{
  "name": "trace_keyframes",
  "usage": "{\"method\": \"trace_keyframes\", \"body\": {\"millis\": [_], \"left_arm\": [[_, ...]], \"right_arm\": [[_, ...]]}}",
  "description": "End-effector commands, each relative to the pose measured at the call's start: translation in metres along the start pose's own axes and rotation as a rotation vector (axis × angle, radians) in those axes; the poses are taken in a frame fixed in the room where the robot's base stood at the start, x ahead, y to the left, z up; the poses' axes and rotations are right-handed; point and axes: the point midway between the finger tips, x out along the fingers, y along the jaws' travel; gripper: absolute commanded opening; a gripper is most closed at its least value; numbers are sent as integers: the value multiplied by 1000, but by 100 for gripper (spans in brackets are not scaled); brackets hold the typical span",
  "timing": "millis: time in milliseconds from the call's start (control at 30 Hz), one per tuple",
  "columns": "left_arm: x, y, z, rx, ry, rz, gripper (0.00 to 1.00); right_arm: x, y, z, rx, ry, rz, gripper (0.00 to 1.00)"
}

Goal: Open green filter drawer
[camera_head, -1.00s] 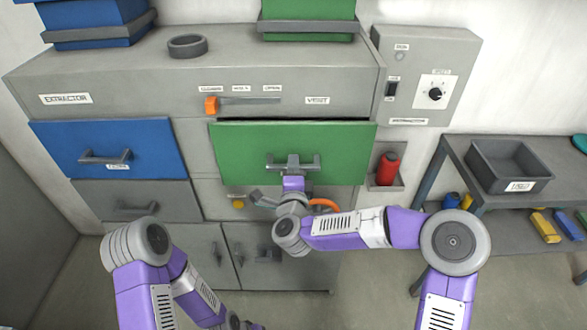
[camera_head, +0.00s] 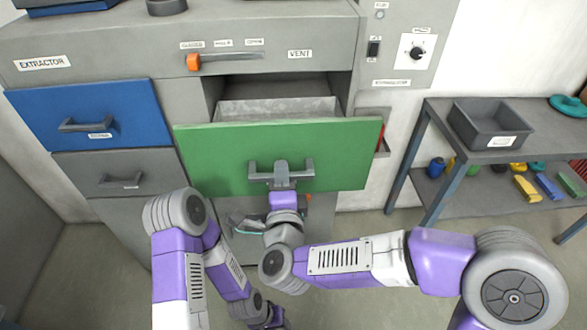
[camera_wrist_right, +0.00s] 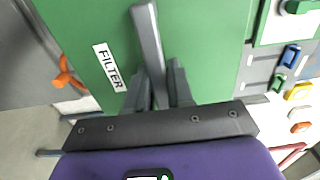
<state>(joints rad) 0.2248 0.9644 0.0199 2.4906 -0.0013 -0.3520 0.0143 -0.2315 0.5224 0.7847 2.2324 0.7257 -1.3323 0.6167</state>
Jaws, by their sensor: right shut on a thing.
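The green filter drawer (camera_head: 225,160) stands pulled out of the cabinet in the head view, with its grey inner bin (camera_head: 275,107) showing behind the front. My right gripper (camera_head: 282,172) is shut on the drawer's grey handle (camera_head: 304,172). The right wrist view shows the fingers (camera_wrist_right: 160,88) on either side of the handle bar (camera_wrist_right: 147,38), beside a FILTER label (camera_wrist_right: 109,67) on the green front. My left arm hangs low in front of the cabinet; its gripper (camera_head: 262,318) is near the bottom edge, and its jaws cannot be made out.
A blue drawer (camera_head: 92,125) and a grey drawer (camera_head: 120,170) are at the left. An orange-knobbed vent slider (camera_head: 194,62) is above the opening. A shelf table (camera_head: 440,125) with a grey bin (camera_head: 490,130) stands at the right. Floor is clear before the table.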

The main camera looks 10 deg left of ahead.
Motion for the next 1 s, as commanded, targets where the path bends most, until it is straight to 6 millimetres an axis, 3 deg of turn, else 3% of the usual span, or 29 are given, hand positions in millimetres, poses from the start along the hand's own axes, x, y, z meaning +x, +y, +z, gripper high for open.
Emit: {"method": "trace_keyframes", "body": {"millis": [400,433,533,833,1000], "left_arm": [[1,0,0,0,0,0,43],[1,0,0,0,0,0,43],[1,0,0,0,0,0,43],[0,0,0,0,0,0,43],[-1,0,0,0,0,0,43]], "right_arm": [[-3,0,3,1,-7,1,0],[-3,0,3,1,-7,1,26],[-3,0,2,1,-7,1,42],[-4,0,2,0,-6,1,43],[-23,-1,3,-2,-8,-1,43]]}}
